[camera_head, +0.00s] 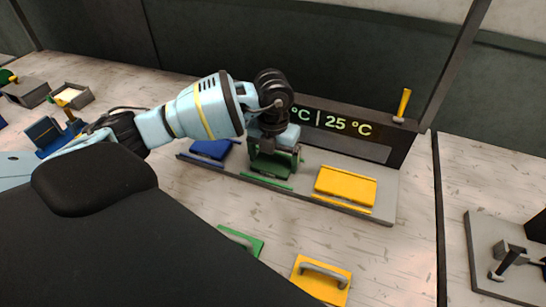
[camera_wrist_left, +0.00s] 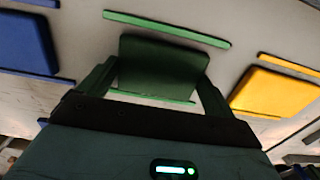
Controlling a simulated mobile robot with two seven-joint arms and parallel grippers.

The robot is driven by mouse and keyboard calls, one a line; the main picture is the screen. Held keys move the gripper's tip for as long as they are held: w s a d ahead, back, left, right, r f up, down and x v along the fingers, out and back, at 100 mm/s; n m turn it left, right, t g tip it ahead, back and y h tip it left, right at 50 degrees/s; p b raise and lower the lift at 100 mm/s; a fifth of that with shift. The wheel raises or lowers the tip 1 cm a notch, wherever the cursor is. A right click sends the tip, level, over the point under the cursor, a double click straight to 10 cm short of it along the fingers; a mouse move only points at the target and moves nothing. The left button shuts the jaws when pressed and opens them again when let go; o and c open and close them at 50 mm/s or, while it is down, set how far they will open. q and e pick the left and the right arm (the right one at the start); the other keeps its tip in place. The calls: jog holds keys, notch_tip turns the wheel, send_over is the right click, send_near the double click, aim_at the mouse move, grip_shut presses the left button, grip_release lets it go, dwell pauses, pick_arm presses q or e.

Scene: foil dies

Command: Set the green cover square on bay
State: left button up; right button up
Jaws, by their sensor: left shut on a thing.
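A green cover (camera_wrist_left: 160,66), a flat dark green slab, is between the two fingers of my left gripper (camera_wrist_left: 155,90), which is shut on it. In the head view the left gripper (camera_head: 274,165) points down over the middle bay of the grey station, and the cover (camera_head: 270,166) is partly hidden by it. In the wrist view one green strip (camera_wrist_left: 165,29) lies beyond the cover and another on the near side; the cover's edges look roughly parallel to them. I cannot tell whether it touches the bay floor. My right gripper is not in view.
A blue slab (camera_head: 212,149) sits left of the middle bay and a yellow slab (camera_head: 345,184) right of it. A yellow handled plate (camera_head: 312,286) and a partly hidden green plate (camera_head: 247,238) lie on the table in front. A display panel (camera_head: 340,125) stands behind.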

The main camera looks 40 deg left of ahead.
aim_at(273, 163)
pick_arm(q)
jog(key=shift+f, duration=0.2)
jog(key=o, duration=0.7)
notch_tip(273, 163, up, 12)
jog(key=shift+r, duration=0.2)
dwell(0.5)
